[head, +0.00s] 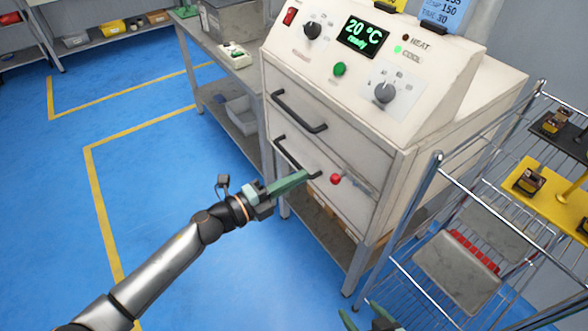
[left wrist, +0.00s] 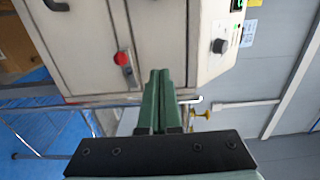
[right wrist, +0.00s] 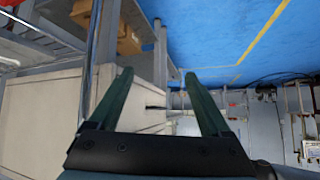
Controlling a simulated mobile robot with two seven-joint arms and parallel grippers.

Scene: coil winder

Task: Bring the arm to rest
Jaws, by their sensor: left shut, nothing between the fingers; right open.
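My left gripper (head: 290,184) is in front of the lower door of the white oven (head: 330,150) in the head view. Its green fingers are shut together with nothing between them, as the left wrist view (left wrist: 160,100) also shows. The fingertips appear close to the lower black handle (head: 296,158); I cannot tell if they touch. My right gripper (head: 368,322) shows only partly at the bottom edge of the head view. In the right wrist view (right wrist: 158,95) its fingers are apart and empty.
A wire rack (head: 440,250) with a yellow tray (head: 532,180) stands to the right, near my right gripper. A red knob (head: 336,179) sticks out from the oven front. A grey bench (head: 215,75) stands at the back left. The blue floor (head: 60,190) at left is clear.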

